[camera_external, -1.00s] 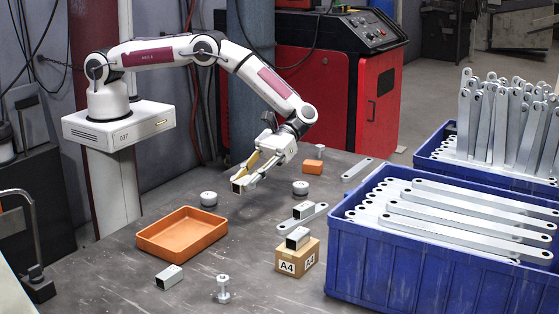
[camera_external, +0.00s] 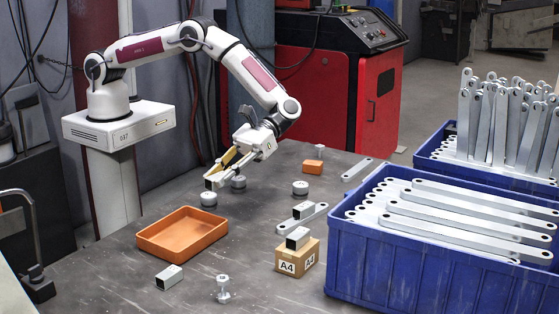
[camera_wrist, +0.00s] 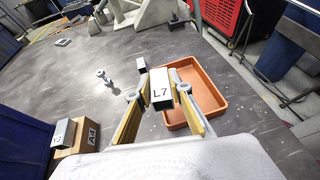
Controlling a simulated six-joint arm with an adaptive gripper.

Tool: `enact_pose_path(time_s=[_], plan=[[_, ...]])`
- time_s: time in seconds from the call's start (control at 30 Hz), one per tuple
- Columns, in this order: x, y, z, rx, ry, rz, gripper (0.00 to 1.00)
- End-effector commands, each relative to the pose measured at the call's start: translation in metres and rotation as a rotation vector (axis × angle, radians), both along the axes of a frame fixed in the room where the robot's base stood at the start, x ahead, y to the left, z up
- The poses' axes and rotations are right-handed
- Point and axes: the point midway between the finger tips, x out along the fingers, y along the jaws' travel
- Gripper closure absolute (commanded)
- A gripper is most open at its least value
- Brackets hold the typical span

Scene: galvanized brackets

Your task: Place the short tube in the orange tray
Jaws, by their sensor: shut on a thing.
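My gripper (camera_external: 218,178) is shut on a short square tube (camera_external: 211,182), holding it above the table. In the wrist view the tube (camera_wrist: 160,93) shows the label L7 between the yellow-faced fingers. The orange tray (camera_external: 165,250) lies on the table, in front of and left of my gripper in the external view. It looks empty. In the wrist view the tray (camera_wrist: 215,121) shows just right of the held tube. The tube is not in the tray.
Another square tube (camera_external: 168,278) and a bolt (camera_external: 223,290) stand near the tray. Round discs (camera_external: 209,199) lie behind it. A tube (camera_external: 298,238) sits on the A4 box (camera_external: 290,262). A blue crate (camera_external: 420,276) of galvanized bars fills the right side.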

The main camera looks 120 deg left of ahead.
Motion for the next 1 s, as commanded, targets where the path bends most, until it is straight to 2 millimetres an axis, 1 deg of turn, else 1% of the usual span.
enact_pose_path(time_s=[0.03,0.2,0.4,0.6,0.73,1.0], plan=[[-0.004,-0.009,0.003,0.0,0.001,0.0,1.0],[-0.016,-0.034,0.007,-0.001,0.002,0.012,1.0],[-0.032,-0.059,0.007,0.0,0.002,0.035,1.0],[-0.048,-0.077,0.002,0.001,0.003,0.073,1.0],[-0.057,-0.083,-0.005,0.001,0.003,0.105,1.0],[-0.064,-0.081,-0.026,0.0,0.002,0.162,1.0]])
